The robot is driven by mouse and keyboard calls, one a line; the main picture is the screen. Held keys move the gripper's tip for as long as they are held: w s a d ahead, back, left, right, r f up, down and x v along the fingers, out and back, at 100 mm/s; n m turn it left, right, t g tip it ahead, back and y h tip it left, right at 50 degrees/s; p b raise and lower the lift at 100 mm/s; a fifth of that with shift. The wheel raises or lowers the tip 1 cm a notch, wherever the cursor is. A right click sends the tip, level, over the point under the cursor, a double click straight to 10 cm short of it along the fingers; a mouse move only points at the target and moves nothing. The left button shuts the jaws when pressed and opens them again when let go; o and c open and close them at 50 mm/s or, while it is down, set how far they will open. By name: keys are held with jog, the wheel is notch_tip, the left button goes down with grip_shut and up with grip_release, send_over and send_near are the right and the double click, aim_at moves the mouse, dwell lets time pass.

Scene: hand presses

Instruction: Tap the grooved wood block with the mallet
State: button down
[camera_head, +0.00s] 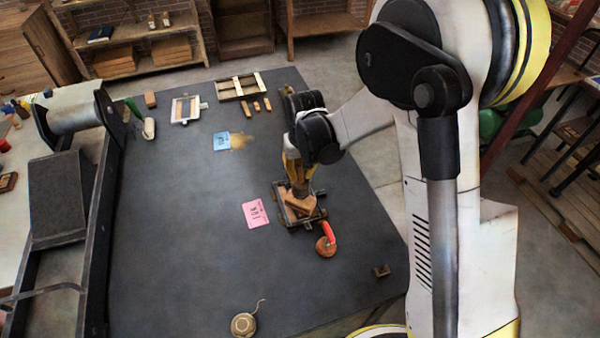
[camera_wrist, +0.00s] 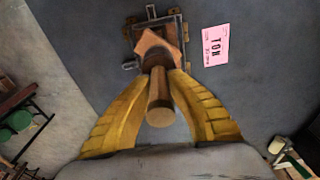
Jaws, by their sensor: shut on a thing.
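My gripper (camera_head: 296,180) points down over a small dark metal frame (camera_head: 315,219) near the table's right side. In the wrist view my yellow-fingered gripper (camera_wrist: 158,78) is shut on the mallet's round wooden handle (camera_wrist: 158,105). The mallet's orange-brown head (camera_wrist: 152,44) lies beyond the fingertips, over the dark frame (camera_wrist: 181,24). In the head view brown wood (camera_head: 300,206) shows at the frame, below my gripper. The grooved wood block is largely hidden by the mallet head, and I cannot tell whether the two touch.
A pink card (camera_head: 255,214) lies left of the frame. A blue card (camera_head: 221,141), a white-edged tray (camera_head: 185,109) and a wooden box (camera_head: 239,86) lie farther back. A large press stands left. The table's middle is clear.

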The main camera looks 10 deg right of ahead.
jog(key=shift+f+b, duration=1.65)
jog(key=shift+r+p, duration=1)
jog(key=shift+r, duration=0.85)
jog(key=shift+f, duration=0.1)
jog(key=shift+s+d+f+b, duration=0.2)
jog(key=shift+s+d+b, duration=0.1)
jog(key=shift+d, duration=0.05)
jog(key=shift+s+d+f, duration=0.1)
jog(key=shift+s+d, duration=0.3)
jog(key=shift+d, duration=0.15)
jog(key=shift+f+b, duration=0.1)
jog(key=shift+b, duration=0.2)
